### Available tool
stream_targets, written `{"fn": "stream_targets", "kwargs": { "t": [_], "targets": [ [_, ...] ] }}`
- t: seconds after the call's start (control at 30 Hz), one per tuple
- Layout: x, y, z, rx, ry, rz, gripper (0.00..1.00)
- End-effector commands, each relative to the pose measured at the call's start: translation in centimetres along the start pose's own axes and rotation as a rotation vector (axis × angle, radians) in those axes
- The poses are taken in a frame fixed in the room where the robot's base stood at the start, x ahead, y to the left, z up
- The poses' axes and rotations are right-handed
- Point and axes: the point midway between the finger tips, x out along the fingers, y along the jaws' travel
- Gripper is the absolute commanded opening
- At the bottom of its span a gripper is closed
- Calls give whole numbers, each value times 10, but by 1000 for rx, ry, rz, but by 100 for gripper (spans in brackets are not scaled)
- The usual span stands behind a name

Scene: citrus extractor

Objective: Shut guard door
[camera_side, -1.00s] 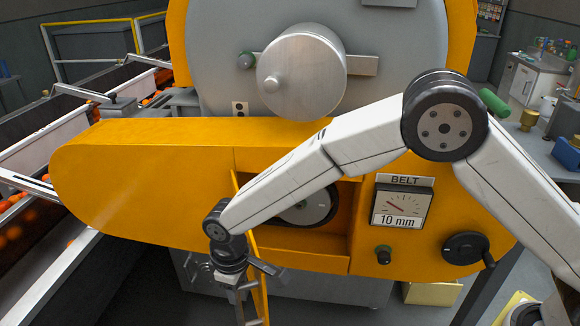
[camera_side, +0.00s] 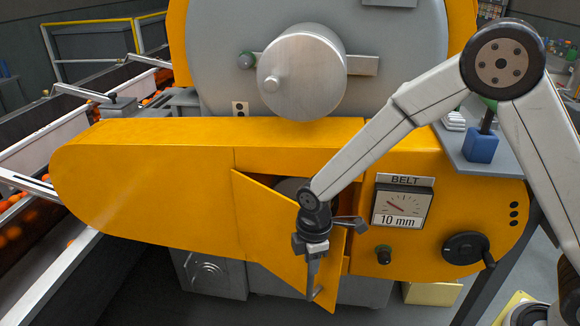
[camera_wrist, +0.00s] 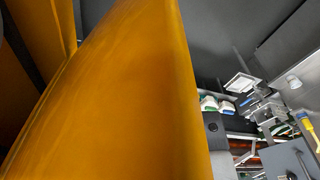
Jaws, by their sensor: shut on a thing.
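The guard door (camera_side: 272,228) is a yellow panel hinged at its left edge on the front of the yellow housing (camera_side: 150,190). It stands partly open, its free right edge swung out. Part of the opening and a grey pulley (camera_side: 288,186) show behind it. My gripper (camera_side: 316,284) points down at the door's outer face near its free edge. It is shut on the door, apparently at a small metal handle, but the fingers hide the exact contact. In the wrist view the door's yellow panel (camera_wrist: 120,100) fills the left and middle; the fingers do not show there.
A blue block (camera_side: 481,145) stands on a grey shelf at right. A large metal drum (camera_side: 302,72) sits above the housing.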

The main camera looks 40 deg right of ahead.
Motion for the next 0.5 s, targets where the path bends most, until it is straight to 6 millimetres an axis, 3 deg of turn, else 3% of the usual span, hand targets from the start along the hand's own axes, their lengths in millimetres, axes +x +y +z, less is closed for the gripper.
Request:
{"fn": "stream_targets", "kwargs": {
  "t": [0.03,0.2,0.5],
  "targets": [
    [0,1,13,-20,-9,-14,0],
    [0,15,38,-118,-9,-14,0],
    [1,36,67,-144,-10,-15,0]
  ]
}}
